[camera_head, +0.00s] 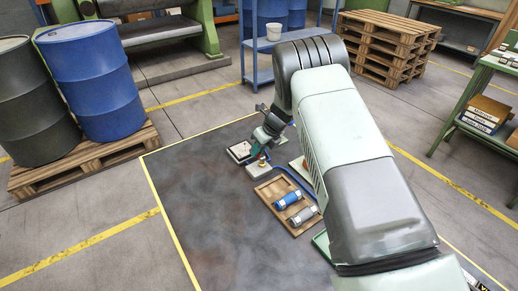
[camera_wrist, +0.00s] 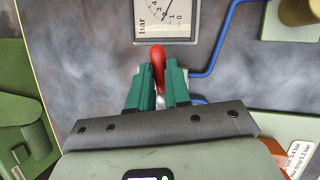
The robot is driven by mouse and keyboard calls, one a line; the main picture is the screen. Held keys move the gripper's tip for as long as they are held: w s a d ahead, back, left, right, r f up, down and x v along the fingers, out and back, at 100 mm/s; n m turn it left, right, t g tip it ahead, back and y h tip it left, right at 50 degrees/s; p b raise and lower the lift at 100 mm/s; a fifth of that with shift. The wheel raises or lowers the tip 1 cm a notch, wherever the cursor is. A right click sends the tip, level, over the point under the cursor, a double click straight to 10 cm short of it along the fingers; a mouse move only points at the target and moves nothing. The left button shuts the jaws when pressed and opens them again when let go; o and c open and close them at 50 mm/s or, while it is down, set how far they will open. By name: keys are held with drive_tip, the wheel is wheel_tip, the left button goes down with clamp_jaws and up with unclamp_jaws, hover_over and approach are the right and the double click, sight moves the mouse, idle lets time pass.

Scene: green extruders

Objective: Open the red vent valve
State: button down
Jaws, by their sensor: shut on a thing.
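The red vent valve handle (camera_wrist: 157,67) shows in the wrist view as a rounded red lever. It stands between the two green fingers of my gripper (camera_wrist: 157,82), which are shut on it. Its lower part is hidden between the fingers. In the head view my gripper (camera_head: 259,150) points down beside the pressure gauge, and the valve is too small and covered to make out clearly. The white-faced pressure gauge (camera_wrist: 162,20), marked in bar, lies just beyond the handle in the wrist view, cut by the top edge. It also shows in the head view (camera_head: 238,152).
Blue piping (camera_wrist: 222,40) runs right of the valve. A brown wooden tray (camera_head: 266,189) holds a blue cylinder (camera_head: 287,200) and a grey cylinder (camera_head: 302,216) near my arm. The dark mat (camera_head: 215,225) is clear at front left. Blue and dark drums stand on a pallet (camera_head: 90,165).

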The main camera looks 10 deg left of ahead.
drive_tip(key=n, duration=0.1)
drive_tip(key=n+g, duration=0.1)
drive_tip(key=n, duration=0.1)
drive_tip(key=n+g, duration=0.1)
drive_tip(key=shift+s+a, duration=0.25)
drive_tip(key=shift+s, duration=0.1)
drive_tip(key=n, duration=0.2)
drive_tip(key=s+n+g, duration=0.1)
drive_tip(key=n, duration=0.1)
drive_tip(key=shift+a+h, duration=0.1)
drive_tip(key=shift+h, duration=0.3)
drive_tip(key=n, duration=0.1)
drive_tip(key=n+g+h, duration=0.1)
drive_tip(key=n, duration=0.1)
drive_tip(key=shift+s+n+g, duration=0.3)
drive_tip(key=shift+s, duration=0.05)
drive_tip(key=shift+s+d+n+g+h, duration=0.15)
drive_tip(key=shift+n+h, duration=0.1)
drive_tip(key=shift+n, duration=0.4)
drive_tip(key=shift+s+n+g+h, duration=0.1)
drive_tip(key=shift+s+n+h, duration=0.1)
drive_tip(key=shift+n, duration=0.5)
drive_tip(key=shift+s+d+n+g+h, duration=0.15)
drive_tip(key=shift+n+h, duration=0.1)
drive_tip(key=shift+n, duration=0.4)
drive_tip(key=shift+a+n, duration=0.1)
drive_tip(key=shift+n, duration=0.2)
drive_tip(key=c, duration=1.1)
unclamp_jaws()
drive_tip(key=shift+r, duration=0.1)
